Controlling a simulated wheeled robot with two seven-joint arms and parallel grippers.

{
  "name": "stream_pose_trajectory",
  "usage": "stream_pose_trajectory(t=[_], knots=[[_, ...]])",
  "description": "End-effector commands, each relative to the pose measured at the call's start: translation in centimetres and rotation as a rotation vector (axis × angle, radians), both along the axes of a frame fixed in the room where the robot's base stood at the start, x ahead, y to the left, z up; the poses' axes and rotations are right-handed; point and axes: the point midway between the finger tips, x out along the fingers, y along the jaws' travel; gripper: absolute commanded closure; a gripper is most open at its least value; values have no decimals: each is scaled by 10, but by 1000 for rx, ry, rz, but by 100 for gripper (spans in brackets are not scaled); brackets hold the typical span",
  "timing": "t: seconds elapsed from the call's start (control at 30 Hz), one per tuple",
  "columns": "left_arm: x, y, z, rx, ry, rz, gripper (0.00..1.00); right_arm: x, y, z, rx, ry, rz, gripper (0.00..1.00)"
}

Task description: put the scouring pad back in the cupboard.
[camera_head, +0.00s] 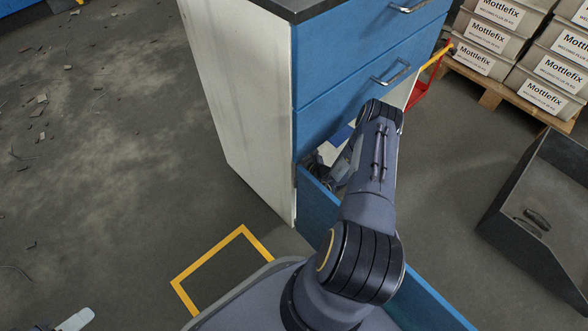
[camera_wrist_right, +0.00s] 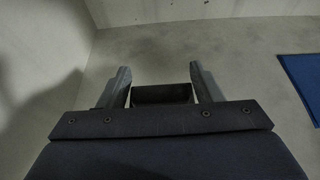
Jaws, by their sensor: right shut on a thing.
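The scouring pad (camera_wrist_right: 161,94) shows in the right wrist view as a dark block. My right gripper (camera_wrist_right: 159,80) is shut on it, with one finger at each side. The blue cupboard (camera_head: 340,85) stands in the middle of the head view, with its low blue-fronted compartment (camera_head: 425,298) pulled open.
Pale surfaces and a blue panel (camera_wrist_right: 303,82) surround the right gripper in the wrist view. Stacked Mottlefix boxes (camera_head: 540,95) stand on a pallet at the back right. A dark open bin (camera_head: 540,215) stands at right.

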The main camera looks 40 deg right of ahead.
Motion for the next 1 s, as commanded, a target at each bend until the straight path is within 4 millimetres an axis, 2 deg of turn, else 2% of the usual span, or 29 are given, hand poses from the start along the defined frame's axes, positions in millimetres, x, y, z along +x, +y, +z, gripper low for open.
stream_pose_trajectory(t=[0.1, 0.23, 0.6, 0.63, 0.77, 1.0], knots=[[0, 0, -14, 0, 0, 0, 64, 0, 1, -23, 0, 1, 1, 63], [0, 0, -25, 0, 0, 0, 64, 0, 1, -43, 1, 0, 1, 63], [0, 0, -23, 0, 0, 0, 64, 0, 0, -45, 1, 0, 0, 63], [0, 0, -23, 0, 0, 0, 64, 0, 0, -45, 0, 0, 0, 38], [0, 0, -23, 0, 0, 0, 64, 0, 0, -45, 0, 0, 0, 21], [0, 0, -23, 0, 0, 0, 64, 0, 0, -45, 0, 0, 0, 19]])
